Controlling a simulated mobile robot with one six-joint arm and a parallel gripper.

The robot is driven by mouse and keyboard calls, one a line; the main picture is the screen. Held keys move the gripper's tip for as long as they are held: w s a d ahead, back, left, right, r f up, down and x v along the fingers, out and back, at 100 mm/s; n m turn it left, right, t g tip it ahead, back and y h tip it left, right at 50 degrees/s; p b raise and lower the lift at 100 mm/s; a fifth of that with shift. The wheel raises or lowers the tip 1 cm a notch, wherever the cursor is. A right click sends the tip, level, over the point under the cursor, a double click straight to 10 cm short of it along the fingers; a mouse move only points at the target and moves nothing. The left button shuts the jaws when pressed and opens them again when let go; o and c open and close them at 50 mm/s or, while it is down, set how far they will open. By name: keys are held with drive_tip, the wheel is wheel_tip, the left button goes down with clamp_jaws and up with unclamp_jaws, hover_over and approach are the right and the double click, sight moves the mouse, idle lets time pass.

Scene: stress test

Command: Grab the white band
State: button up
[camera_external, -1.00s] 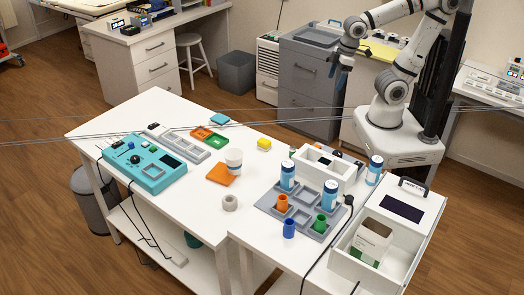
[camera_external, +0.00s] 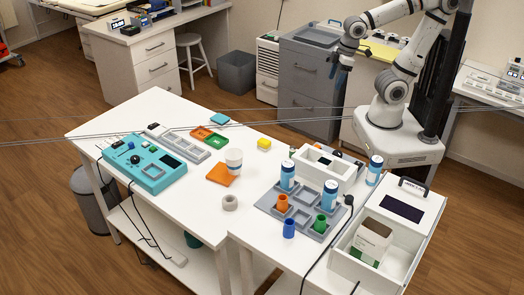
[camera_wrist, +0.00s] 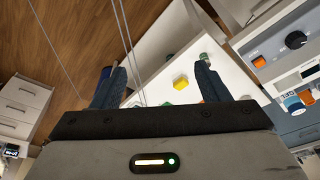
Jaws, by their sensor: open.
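The white band (camera_external: 230,202) is a small, thick off-white ring on the white table (camera_external: 178,220), near its front edge. It sits in front of the orange square and the white cup. I cannot make it out in the wrist view. My gripper (camera_external: 343,77) hangs up at the back, beyond the table and well apart from the band. In the wrist view my gripper (camera_wrist: 160,84) has its two dark fingers spread wide with nothing held between them.
A white cup (camera_external: 234,157) and an orange square (camera_external: 220,175) are just behind the band. A yellow block (camera_external: 264,144) is farther back. A grey tray (camera_external: 262,203) with bottles and cups stands to the right. A teal device (camera_external: 146,178) is at left. Thin cables cross the view.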

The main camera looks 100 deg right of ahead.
drive_tip(key=n+t+y, duration=0.1)
drive_tip(key=n+y, duration=0.1)
drive_tip(key=n, duration=0.2)
hover_over(231, 197)
drive_tip(key=s, duration=0.3)
wheel_tip(231, 197, down, 16)
drive_tip(key=x, duration=0.2)
drive_tip(key=p+x, duration=0.1)
drive_tip(key=x, duration=0.4)
drive_tip(key=shift+w+d+f, duration=0.2)
drive_tip(key=shift+w+f, duration=0.1)
drive_tip(key=shift+w, duration=0.05)
drive_tip(key=shift+c, duration=0.2)
